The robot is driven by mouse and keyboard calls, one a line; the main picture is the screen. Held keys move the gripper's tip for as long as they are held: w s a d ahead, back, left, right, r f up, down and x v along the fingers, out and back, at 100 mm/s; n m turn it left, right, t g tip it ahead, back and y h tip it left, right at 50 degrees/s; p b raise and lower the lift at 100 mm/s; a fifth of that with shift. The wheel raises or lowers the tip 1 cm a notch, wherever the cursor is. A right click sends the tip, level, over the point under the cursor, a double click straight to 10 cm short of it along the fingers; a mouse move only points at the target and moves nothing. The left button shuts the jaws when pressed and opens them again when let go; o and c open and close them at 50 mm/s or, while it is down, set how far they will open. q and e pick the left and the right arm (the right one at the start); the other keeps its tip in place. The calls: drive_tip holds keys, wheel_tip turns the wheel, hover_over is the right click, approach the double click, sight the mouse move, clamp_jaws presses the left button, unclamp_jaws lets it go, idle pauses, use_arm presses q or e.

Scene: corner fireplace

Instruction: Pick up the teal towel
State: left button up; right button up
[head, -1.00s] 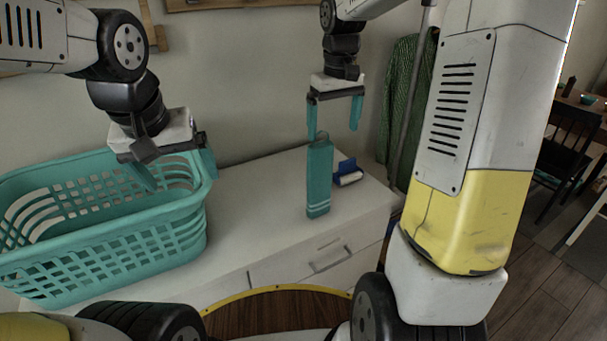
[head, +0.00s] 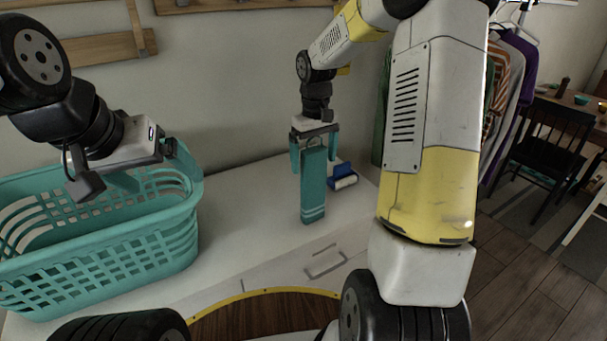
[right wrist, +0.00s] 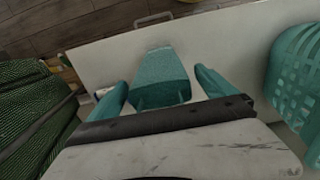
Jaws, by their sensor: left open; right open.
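The teal towel (head: 313,190) stands upright, folded tall and narrow with light stripes near its bottom, on the white dresser top. My right gripper (head: 315,163) is open around its upper part, a finger on each side. In the right wrist view the towel (right wrist: 161,78) lies between the two teal fingertips of the right gripper (right wrist: 163,84), with a visible gap to the right finger. My left gripper (head: 150,170) is open and empty above the teal laundry basket (head: 105,258), away from the towel.
The basket fills the left of the white dresser top (head: 240,225). A blue and white object (head: 342,178) lies just right of the towel. Hanging clothes (head: 505,75) and a dark chair (head: 548,140) are at the right.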

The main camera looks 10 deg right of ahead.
clamp_jaws()
idle(0.5)
